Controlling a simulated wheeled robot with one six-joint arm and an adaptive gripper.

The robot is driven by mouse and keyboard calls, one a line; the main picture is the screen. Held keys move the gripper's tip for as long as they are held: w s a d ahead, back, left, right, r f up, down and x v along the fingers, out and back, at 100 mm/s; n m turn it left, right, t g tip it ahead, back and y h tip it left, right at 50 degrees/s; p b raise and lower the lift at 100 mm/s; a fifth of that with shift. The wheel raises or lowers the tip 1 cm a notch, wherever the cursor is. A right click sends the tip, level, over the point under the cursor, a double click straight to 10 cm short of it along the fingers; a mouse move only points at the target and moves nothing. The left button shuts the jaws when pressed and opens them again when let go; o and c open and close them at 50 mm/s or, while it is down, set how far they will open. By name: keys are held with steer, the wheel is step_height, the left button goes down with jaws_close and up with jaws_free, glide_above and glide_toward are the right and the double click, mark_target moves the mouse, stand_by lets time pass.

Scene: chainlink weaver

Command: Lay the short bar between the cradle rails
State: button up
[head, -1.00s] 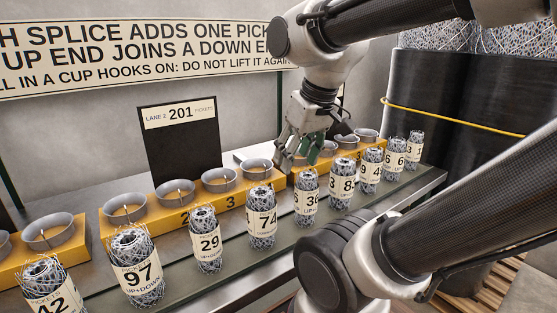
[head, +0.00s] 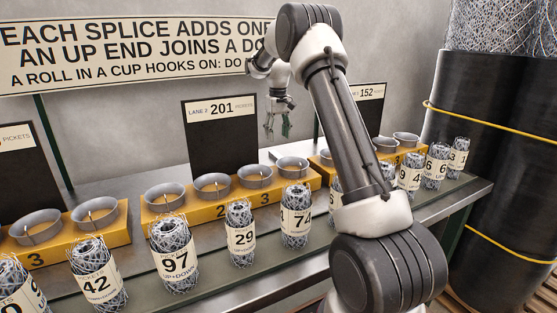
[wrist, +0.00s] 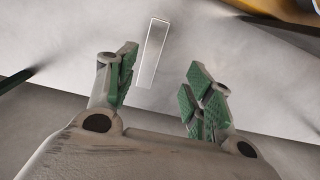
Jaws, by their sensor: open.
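I see no short bar and no cradle rails that I can name with certainty in either view. My gripper (head: 277,122) is raised beside the right edge of the black lane 201 board (head: 219,145), above the bench. In the wrist view my gripper (wrist: 165,88) has its green-padded fingers spread apart, with nothing between them. A narrow pale strip with a white outline (wrist: 153,52) shows beyond the fingers; I cannot tell what it is.
Numbered wire rolls, such as roll 97 (head: 174,256) and roll 74 (head: 296,216), line the bench front. Behind them yellow blocks (head: 228,208) carry grey cups (head: 212,186). Large black rolls (head: 497,140) stand at the right. A lettered sign (head: 130,50) hangs on the wall.

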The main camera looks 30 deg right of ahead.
glide_above(279, 156)
steer(key=f, duration=0.4)
steer(key=shift+s+a+f, duration=0.15)
steer(key=shift+s+a, duration=0.05)
steer(key=shift+a, duration=0.2)
steer(key=f, duration=0.5)
steer(key=shift+d+f, duration=0.3)
steer(key=shift+d, duration=0.05)
steer(key=shift+r, duration=0.1)
jaws_close()
